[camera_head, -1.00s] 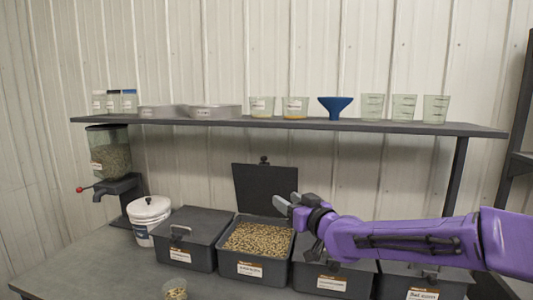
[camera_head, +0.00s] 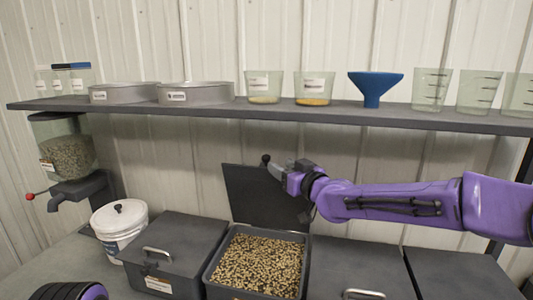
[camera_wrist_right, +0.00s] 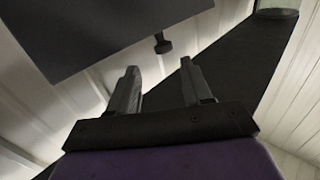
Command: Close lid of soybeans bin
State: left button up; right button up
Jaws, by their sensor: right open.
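The open bin (camera_head: 207,272) of tan beans (camera_head: 258,262) stands on the bench; its label is out of clear view. Its dark lid (camera_head: 250,195) stands upright behind it, with a small round knob (camera_head: 265,158) at the top edge. My right gripper (camera_head: 273,171) is beside the lid's upper part, just below and right of the knob. In the right wrist view the gripper (camera_wrist_right: 160,82) is open and empty, with the lid (camera_wrist_right: 100,28) and its knob (camera_wrist_right: 162,42) beyond the fingertips, apart from them. Only a part of my left arm shows at bottom left; its gripper is out of view.
Closed bins stand left (camera_head: 175,246) and right (camera_head: 358,268) of the open one. A white bucket (camera_head: 118,228) and a seed dispenser (camera_head: 68,155) are at left. A shelf (camera_head: 300,112) with pans, cups and a blue funnel (camera_head: 374,86) runs above the lid.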

aim_at(267, 157)
jog(key=p+x, duration=0.4)
jog(key=x, duration=0.5)
jog(key=shift+s+a, duration=0.1)
jog(key=shift+a, duration=0.05)
jog(key=shift+s+r, duration=0.15)
jog(key=shift+s, duration=0.25)
pick_arm(q)
jog(key=r, duration=0.5)
jog(key=shift+s, duration=0.2)
pick_arm(e)
jog(key=shift+w, duration=0.15)
grip_shut()
